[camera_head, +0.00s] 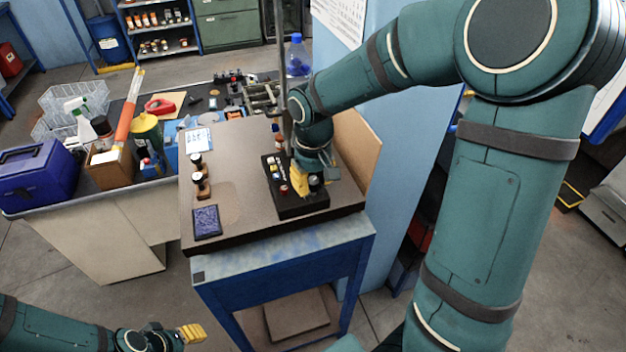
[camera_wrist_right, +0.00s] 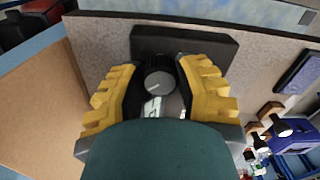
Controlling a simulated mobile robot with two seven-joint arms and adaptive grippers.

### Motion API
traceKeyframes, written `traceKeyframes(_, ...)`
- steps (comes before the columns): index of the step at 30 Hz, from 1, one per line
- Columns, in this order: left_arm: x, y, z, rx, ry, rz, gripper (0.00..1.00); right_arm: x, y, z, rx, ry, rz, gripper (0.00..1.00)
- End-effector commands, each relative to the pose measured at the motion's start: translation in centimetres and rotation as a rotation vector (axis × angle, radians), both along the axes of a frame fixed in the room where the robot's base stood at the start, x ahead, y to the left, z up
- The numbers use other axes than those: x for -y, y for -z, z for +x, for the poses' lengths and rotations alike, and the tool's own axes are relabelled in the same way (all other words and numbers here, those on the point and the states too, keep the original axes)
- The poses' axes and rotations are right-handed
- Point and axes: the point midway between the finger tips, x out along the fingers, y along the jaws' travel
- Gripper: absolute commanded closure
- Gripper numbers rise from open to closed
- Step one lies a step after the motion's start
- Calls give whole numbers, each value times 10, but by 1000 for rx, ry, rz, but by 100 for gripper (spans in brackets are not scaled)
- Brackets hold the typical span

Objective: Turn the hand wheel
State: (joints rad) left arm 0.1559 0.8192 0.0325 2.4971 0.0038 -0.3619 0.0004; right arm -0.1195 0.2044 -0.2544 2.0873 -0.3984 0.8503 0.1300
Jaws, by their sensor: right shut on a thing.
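The hand wheel, a black round knob with a pale mark on its face, shows in the right wrist view (camera_wrist_right: 158,83). It sits by a black base block (camera_wrist_right: 200,40). My right gripper (camera_wrist_right: 160,72) has its yellow fingers on both sides of the knob and is shut on it. In the head view my right gripper (camera_head: 302,180) is down over the black panel (camera_head: 290,208) on the brown bench top. The knob is mostly hidden there. My left gripper (camera_head: 192,333) is low at the left, away from the bench, and its opening cannot be made out.
The bench top (camera_head: 225,175) also holds a dark blue tile (camera_head: 207,222) and small dark-capped items (camera_head: 200,175) at its left. A side table with a blue toolbox (camera_head: 42,178) stands left. A brown board (camera_head: 355,150) stands at the bench's right edge.

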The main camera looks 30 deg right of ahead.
Motion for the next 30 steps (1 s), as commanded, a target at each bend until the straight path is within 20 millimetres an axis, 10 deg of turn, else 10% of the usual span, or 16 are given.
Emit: traceKeyframes(30,0,4,0,0,0,1,53,0,0,0,-1,732,-1,100)
